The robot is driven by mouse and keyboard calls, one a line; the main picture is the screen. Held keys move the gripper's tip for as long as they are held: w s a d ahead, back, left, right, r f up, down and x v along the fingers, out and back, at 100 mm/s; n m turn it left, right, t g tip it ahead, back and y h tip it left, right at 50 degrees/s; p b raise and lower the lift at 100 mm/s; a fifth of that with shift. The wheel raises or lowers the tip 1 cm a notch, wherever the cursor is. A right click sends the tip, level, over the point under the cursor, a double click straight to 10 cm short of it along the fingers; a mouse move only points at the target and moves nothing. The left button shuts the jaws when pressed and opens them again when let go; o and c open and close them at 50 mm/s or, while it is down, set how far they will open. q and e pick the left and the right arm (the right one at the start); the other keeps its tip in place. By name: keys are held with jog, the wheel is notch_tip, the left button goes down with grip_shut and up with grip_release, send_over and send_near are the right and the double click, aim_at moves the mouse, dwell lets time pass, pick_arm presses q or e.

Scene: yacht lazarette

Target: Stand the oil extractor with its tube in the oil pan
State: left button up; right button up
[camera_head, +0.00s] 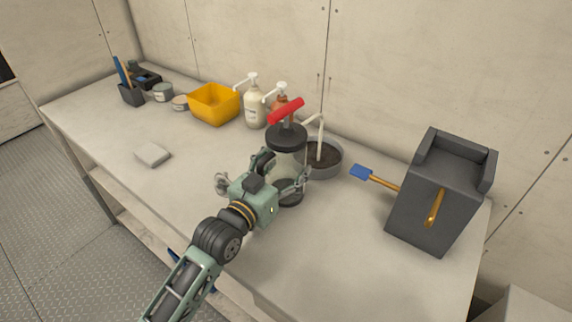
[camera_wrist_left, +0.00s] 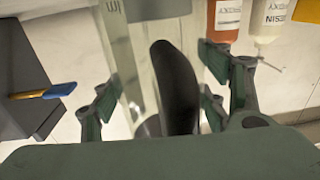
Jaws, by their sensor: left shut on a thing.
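The oil extractor (camera_head: 287,140) has a clear cylinder, a black lid and base, and a red T-handle on top. It appears upright in front of the oil pan (camera_head: 341,165), a round grey pan with dark contents. Its pale tube (camera_head: 321,135) arches from the lid to the right and hangs down into the pan. My left gripper (camera_head: 283,177) is shut around the cylinder. The left wrist view shows the clear cylinder (camera_wrist_left: 125,55) between the finger pads. I cannot tell whether the base touches the bench. My right gripper is not in view.
A yellow bin (camera_head: 214,105) and pump bottles (camera_head: 254,105) stand along the back. A grey pad (camera_head: 152,154) lies left. The bench front right is clear.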

pick_arm(q)
jog(key=o, duration=1.5)
jog(key=shift+r, duration=0.15)
jog(key=o, duration=0.4)
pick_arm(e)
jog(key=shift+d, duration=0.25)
pick_arm(q)
jog(key=shift+f, duration=0.3)
jog(key=v, duration=1.2)
jog(key=shift+r, duration=0.2)
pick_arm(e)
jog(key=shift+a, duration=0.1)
